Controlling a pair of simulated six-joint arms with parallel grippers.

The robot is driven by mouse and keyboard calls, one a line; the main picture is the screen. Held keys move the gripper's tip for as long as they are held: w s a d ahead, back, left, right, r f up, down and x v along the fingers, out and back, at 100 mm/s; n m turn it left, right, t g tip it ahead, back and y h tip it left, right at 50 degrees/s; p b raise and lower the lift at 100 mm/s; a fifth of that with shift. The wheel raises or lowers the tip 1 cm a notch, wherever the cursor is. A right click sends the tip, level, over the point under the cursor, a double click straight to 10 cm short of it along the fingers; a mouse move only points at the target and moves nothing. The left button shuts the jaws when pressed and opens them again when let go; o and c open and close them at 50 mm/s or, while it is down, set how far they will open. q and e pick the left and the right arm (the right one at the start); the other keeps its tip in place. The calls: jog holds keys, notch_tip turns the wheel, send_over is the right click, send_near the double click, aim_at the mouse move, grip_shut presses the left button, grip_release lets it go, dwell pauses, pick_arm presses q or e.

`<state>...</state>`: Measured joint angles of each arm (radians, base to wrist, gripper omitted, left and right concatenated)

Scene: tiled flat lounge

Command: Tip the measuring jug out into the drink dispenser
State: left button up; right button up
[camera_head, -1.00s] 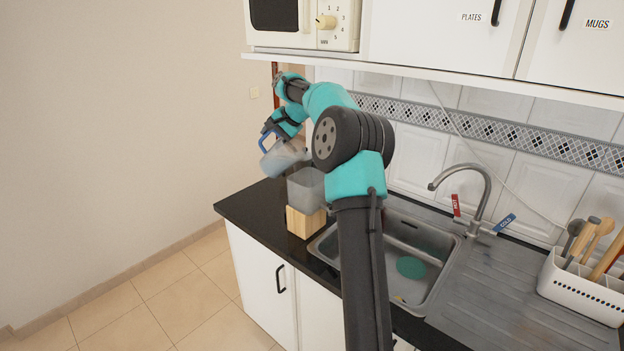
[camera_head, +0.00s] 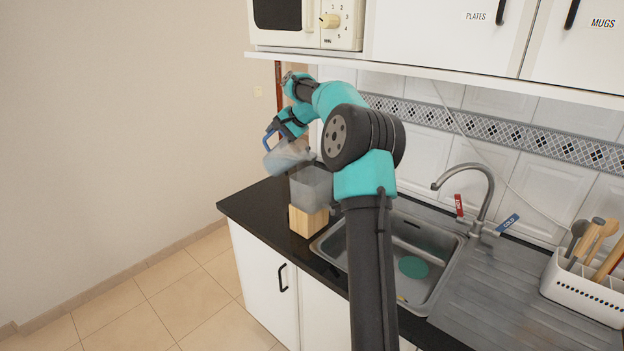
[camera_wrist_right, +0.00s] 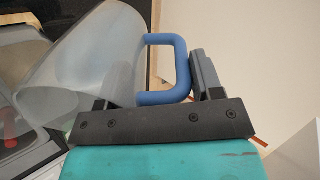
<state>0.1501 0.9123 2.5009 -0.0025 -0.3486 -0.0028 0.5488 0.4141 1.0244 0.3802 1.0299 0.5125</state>
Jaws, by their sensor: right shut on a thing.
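The measuring jug (camera_head: 284,157) is a clear, greyish vessel with a blue handle. It is tilted in the air, its mouth toward the right above the drink dispenser's top. My right gripper (camera_head: 272,133) is shut on the blue handle; the handle also shows in the right wrist view (camera_wrist_right: 178,70), beside the jug's clear body (camera_wrist_right: 85,75). The drink dispenser (camera_head: 311,190) is a clear square tank on a wooden block base (camera_head: 308,222), upright near the counter's left end. I cannot make out any contents in either vessel. My left gripper is not in view.
A sink (camera_head: 375,262) lies right of the dispenser, with a curved tap (camera_head: 480,185) behind it. A white utensil holder (camera_head: 585,290) stands at the far right. A microwave (camera_head: 345,22) and cupboards hang above. The black counter (camera_head: 255,203) ends left of the dispenser.

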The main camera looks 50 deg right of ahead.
jog(key=shift+s+d+r+t+p, duration=0.15)
jog(key=shift+s+t+p, duration=0.4)
jog(key=shift+t+p, duration=0.45)
dwell(1.9)
